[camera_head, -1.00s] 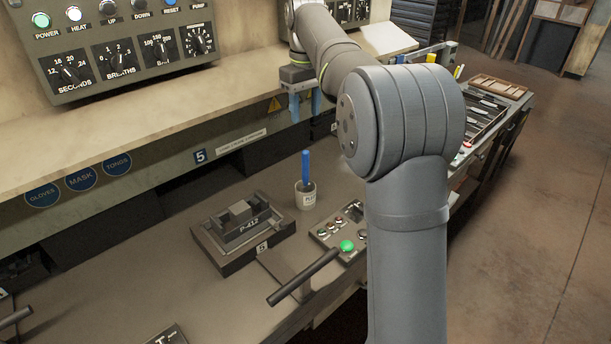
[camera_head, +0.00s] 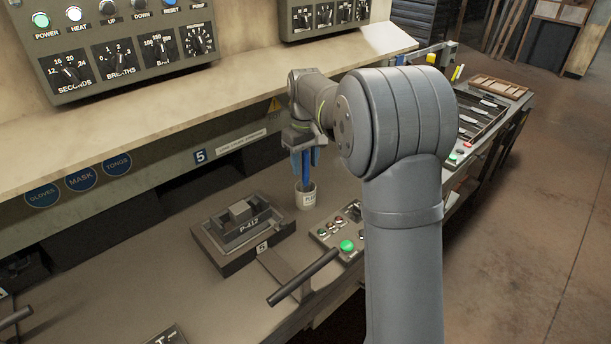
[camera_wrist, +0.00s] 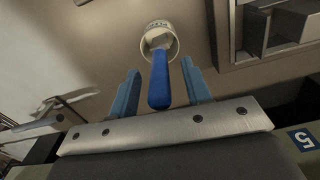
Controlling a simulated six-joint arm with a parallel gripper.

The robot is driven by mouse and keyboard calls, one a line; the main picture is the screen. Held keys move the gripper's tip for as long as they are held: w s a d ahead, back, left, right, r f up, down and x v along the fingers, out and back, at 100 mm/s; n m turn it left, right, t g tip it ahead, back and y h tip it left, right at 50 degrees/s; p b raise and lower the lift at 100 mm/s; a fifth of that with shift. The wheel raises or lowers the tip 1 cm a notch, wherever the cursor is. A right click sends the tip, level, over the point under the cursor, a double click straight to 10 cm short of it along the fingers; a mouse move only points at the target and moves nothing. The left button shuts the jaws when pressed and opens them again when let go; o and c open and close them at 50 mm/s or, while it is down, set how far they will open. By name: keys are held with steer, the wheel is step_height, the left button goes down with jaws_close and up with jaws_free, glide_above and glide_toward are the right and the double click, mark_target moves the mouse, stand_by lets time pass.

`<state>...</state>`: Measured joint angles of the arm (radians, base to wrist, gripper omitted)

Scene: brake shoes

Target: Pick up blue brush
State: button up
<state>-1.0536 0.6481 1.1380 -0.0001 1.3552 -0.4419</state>
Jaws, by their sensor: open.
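The blue brush (camera_head: 304,182) stands handle up in a small white cup (camera_head: 307,199) on the bench. My gripper (camera_head: 303,166) is above the cup, pointing down, with its blue fingers on either side of the brush handle. In the wrist view the brush handle (camera_wrist: 161,82) lies between the two open fingers of the gripper (camera_wrist: 161,90), with gaps on both sides. The white cup (camera_wrist: 158,36) shows beyond the handle. The brush's lower end is hidden inside the cup.
A button panel (camera_head: 338,234) with a green button lies to the right front. A black lever bar (camera_head: 302,279) is in front. A shelf ledge (camera_head: 120,143) overhangs behind.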

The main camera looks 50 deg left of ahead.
steer(key=shift+f, duration=0.2)
jaws_close()
steer(key=shift+r, duration=0.15)
